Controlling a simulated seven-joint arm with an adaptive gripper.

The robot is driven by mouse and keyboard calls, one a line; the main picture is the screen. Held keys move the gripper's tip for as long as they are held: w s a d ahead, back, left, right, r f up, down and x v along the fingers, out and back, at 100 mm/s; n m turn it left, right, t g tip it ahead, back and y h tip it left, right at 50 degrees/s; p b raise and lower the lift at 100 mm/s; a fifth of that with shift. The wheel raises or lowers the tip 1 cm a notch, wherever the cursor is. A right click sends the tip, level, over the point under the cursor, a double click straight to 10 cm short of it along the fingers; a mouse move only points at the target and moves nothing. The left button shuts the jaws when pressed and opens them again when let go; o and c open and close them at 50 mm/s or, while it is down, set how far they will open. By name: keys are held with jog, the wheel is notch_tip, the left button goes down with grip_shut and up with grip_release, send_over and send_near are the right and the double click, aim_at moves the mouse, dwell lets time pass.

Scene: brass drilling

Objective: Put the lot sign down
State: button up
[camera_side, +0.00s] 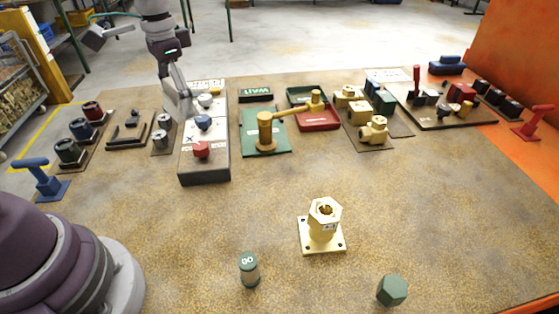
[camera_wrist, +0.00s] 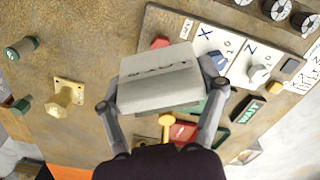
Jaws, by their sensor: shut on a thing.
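The lot sign (camera_wrist: 160,80) is a light grey block with dark lettering, too small to read surely. In the wrist view it is between both fingers of my gripper (camera_wrist: 158,90), which is shut on it. The sign hides part of the bench below, between the red knob and the green mat. In the side view my gripper (camera_side: 178,98) hangs at the back left, by the far left edge of the control box. There the sign is hard to tell from the grey fingers, and its height above the bench cannot be told.
The control box (camera_side: 204,174) carries red, blue and white knobs. A green mat (camera_side: 277,141) holds a brass lever, with a WAIT sign (camera_side: 255,94) behind. A brass flanged fitting (camera_side: 322,222), a green cylinder (camera_side: 249,270) and a green hexagonal piece (camera_side: 392,290) stand in front. The bench's right front is clear.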

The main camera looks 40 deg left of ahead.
jog(key=w+d+r+n, duration=0.1)
jog(key=d+r+n, duration=0.15)
jog(key=d, duration=0.35)
jog(key=m, duration=1)
send_over(127, 175)
notch_tip(127, 175, down, 8)
notch_tip(127, 175, down, 10)
jog(key=shift+r, duration=0.2)
jog(key=o, duration=1.2)
jog(key=shift+f, duration=0.15)
jog(key=shift+c, duration=0.2)
